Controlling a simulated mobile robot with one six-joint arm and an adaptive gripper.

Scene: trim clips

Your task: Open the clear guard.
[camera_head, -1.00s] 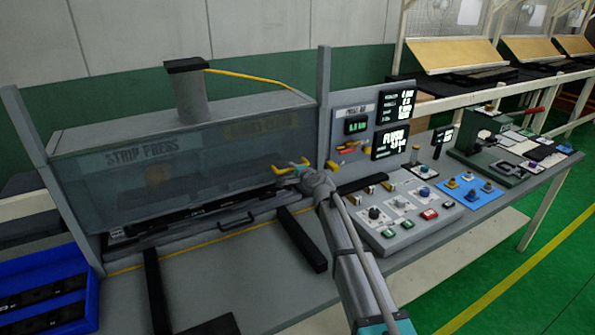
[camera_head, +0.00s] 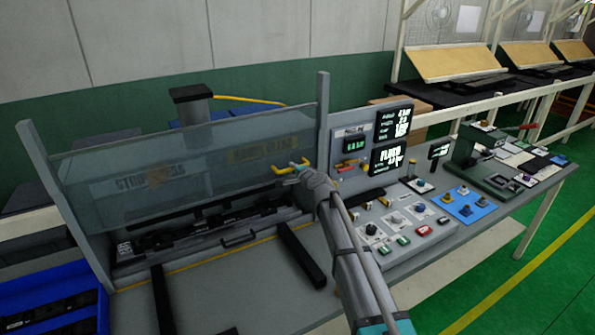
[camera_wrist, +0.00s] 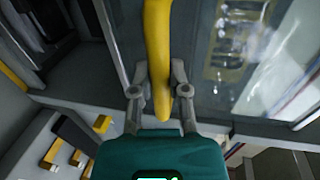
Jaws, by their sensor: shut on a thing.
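The clear guard (camera_head: 110,205) is a large see-through panel between two grey posts, in front of the strip press. Its lower edge stands above the press bed, with an open gap showing the black tooling (camera_head: 190,228) below. A yellow handle (camera_head: 277,170) sits at the guard's right side. My gripper (camera_head: 297,166) is at this handle, below and to the right of the panel's middle. In the wrist view, the two fingers (camera_wrist: 160,88) are shut on the yellow handle (camera_wrist: 157,35), one on each side. The glassy panel (camera_wrist: 215,60) shows to the right of it.
The right post (camera_head: 322,120) stands close to my gripper. The control panel with buttons (camera_head: 400,225) and lit displays (camera_head: 393,122) is to the right. A blue bin (camera_head: 50,320) is at the lower left. The bench front (camera_head: 215,285) is mostly clear, apart from black bars.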

